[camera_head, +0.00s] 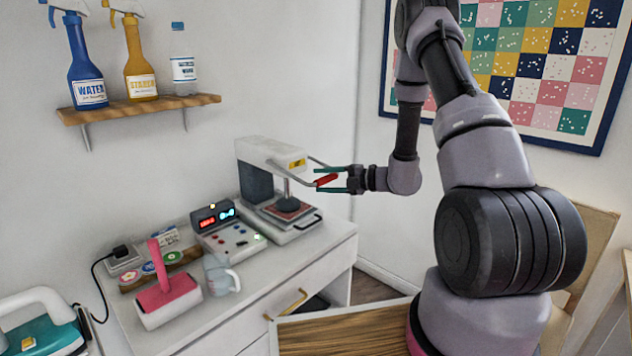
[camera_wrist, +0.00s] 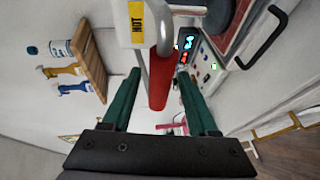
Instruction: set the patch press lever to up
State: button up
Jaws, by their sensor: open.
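The patch press (camera_head: 262,168) stands at the back right of the cabinet top, with a yellow label on its white head. Its lever, a metal arm with a red grip (camera_head: 327,180), sticks out to the right from the head. My gripper (camera_head: 328,179) is open, with its green fingers on either side of the red grip. In the wrist view the red grip (camera_wrist: 158,75) lies between the two fingers, and gaps show on both sides. I cannot tell whether a finger touches it. A round dark plate (camera_head: 288,204) hangs below the head over a reddish patch.
A control box (camera_head: 228,230) with lit displays stands left of the press. A grey mug (camera_head: 221,276), a pink-handled block (camera_head: 167,297) and a teal iron (camera_head: 40,325) are further left. A shelf (camera_head: 140,108) with several bottles is on the wall. A drawer (camera_head: 345,332) is below.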

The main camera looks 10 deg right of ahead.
jog(key=shift+x, duration=1.35)
grip_shut()
dwell(0.4)
